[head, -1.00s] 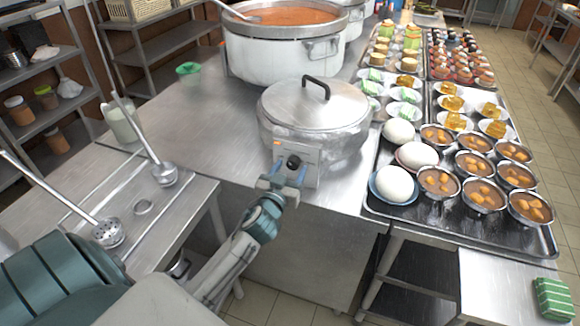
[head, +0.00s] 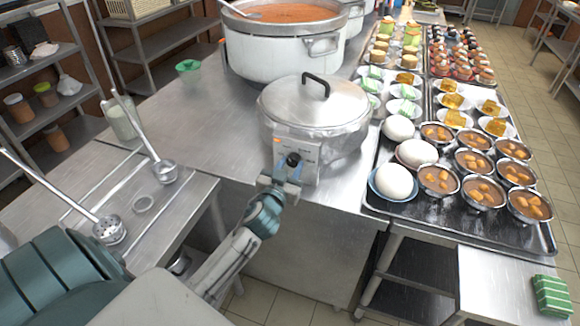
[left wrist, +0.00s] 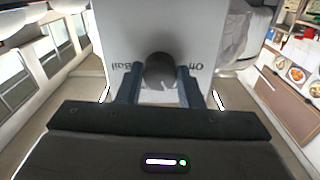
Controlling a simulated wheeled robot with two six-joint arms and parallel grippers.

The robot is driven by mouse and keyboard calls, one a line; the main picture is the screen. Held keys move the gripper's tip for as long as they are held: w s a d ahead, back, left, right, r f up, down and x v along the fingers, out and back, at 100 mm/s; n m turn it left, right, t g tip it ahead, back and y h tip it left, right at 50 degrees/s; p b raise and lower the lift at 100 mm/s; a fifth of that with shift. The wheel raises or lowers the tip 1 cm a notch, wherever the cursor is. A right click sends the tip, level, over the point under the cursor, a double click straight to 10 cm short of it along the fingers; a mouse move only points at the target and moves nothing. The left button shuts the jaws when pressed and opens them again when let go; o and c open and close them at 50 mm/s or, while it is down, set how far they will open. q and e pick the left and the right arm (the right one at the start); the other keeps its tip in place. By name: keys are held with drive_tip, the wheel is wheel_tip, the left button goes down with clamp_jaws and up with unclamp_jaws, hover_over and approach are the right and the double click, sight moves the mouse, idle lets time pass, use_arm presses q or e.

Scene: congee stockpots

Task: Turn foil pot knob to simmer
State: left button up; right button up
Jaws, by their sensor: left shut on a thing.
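The foil pot (head: 317,115) stands on the steel counter with its lid on and foil around its side. Its control panel (head: 308,160) faces me and carries a dark round knob (head: 293,160). My left gripper (head: 280,182) is at the panel. In the left wrist view the gripper (left wrist: 160,86) has one finger on each side of the knob (left wrist: 160,70) and is shut on it. Printed words show on the panel on both sides of the knob, "Off" among them. The knob's pointer setting cannot be made out. My right gripper is not in view.
A large open pot of orange-red food (head: 284,45) stands behind the foil pot. To the right, a tray (head: 470,222) holds bowls and white domes. Ladles (head: 165,171) rest on the lower left table. A green folded cloth (head: 553,297) lies at lower right.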

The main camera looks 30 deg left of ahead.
use_arm(q)
drive_tip(key=m+p, duration=0.1)
drive_tip(key=m, duration=0.4)
drive_tip(key=m+p, duration=0.1)
drive_tip(key=m, duration=0.3)
drive_tip(key=shift+a+m+p, duration=0.1)
drive_tip(key=shift+m+p, duration=0.2)
drive_tip(key=shift+p, duration=0.05)
drive_tip(key=shift+m, duration=0.6)
drive_tip(key=o, duration=1)
drive_tip(key=b+v, duration=0.2)
drive_tip(key=v, duration=0.9)
drive_tip(key=shift+b, duration=0.4)
